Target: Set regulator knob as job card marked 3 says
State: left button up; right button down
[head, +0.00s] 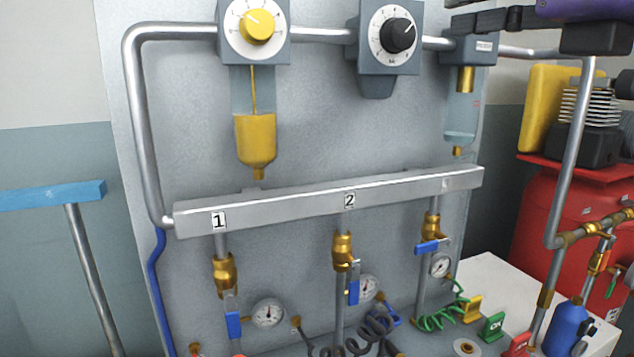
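The regulator (376,81) is a grey block on the upright panel. Its black knob (399,35) sits in a round white dial with dark marks; the scale is too small to read. My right gripper (462,23) comes in from the top right. Its dark fingers point left, to the right of the knob and apart from it in the picture. They are seen edge-on, so their opening is unclear. My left gripper is not in view. No job card marked 3 can be made out.
A yellow knob (257,27) sits on a unit left of the regulator. A filter bowl (461,120) hangs below my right gripper. A grey manifold (330,198) with labels 1 and 2 crosses the panel, with valves and gauges below. A red tank (560,220) stands at right.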

aim_at(399, 35)
jog(key=w+m, duration=0.2)
jog(key=w+a+m+p, duration=0.1)
jog(key=w+m, duration=0.1)
jog(key=w+m+p, duration=0.1)
jog(key=w, duration=0.1)
jog(key=shift+w+a+m, duration=0.1)
jog(key=shift+a+m, duration=0.3)
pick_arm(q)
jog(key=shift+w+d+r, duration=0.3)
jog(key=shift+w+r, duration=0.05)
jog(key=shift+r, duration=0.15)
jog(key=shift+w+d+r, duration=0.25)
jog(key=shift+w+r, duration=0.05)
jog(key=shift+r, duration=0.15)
pick_arm(e)
jog(key=shift+w+d, duration=0.1)
jog(key=shift+r, duration=0.1)
pick_arm(q)
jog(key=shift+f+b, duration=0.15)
jog(key=shift+b, duration=0.15)
pick_arm(e)
jog(key=shift+a, duration=0.25)
dwell(0.3)
